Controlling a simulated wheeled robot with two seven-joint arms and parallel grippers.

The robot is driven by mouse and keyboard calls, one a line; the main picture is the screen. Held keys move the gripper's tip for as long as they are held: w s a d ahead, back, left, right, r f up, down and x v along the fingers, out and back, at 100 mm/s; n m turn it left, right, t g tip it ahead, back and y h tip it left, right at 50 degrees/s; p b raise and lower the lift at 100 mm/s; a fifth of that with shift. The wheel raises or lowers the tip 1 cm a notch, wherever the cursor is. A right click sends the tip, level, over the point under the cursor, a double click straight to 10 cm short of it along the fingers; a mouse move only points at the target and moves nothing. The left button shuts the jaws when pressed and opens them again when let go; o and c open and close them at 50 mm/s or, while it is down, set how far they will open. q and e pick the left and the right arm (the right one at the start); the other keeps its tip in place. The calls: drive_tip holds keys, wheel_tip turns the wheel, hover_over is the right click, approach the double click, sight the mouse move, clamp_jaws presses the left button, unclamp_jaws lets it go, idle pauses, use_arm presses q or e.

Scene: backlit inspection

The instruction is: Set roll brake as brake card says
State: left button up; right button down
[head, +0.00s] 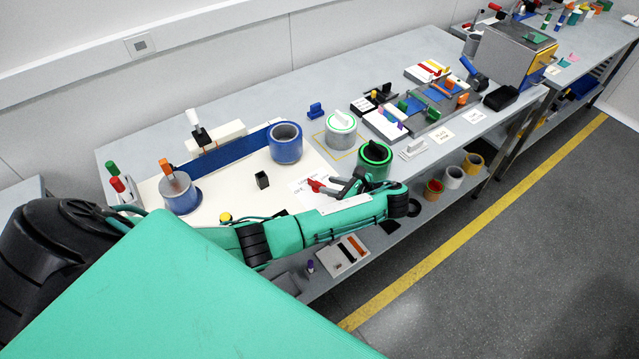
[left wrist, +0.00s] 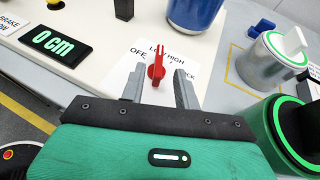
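The red brake knob (left wrist: 156,72) stands on a white dial plate (left wrist: 112,80) marked OFF, LOW, HIGH and what seems to be LOCK, partly covered. Its upright grip rises in front of LOW; I cannot tell the exact setting. In the head view the knob (head: 317,186) is at the front of the cream board. My left gripper (left wrist: 159,88) is open, one grey finger on each side of the knob, with gaps. It also shows in the head view (head: 338,184). A white card (left wrist: 9,23) reads BRAKE and, cut by the frame edge, seemingly LOW. My right gripper is not in view.
A black display (left wrist: 57,43) reads 0 cm. A blue roll (head: 286,146) and another roll (head: 181,193) stand on the board. A green canister (head: 374,160) and a grey canister (head: 341,131) stand close right of the gripper. The table's front edge runs beneath my arm.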

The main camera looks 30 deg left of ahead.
use_arm(q)
drive_tip(key=v, duration=0.7)
drive_tip(key=shift+p, duration=0.4)
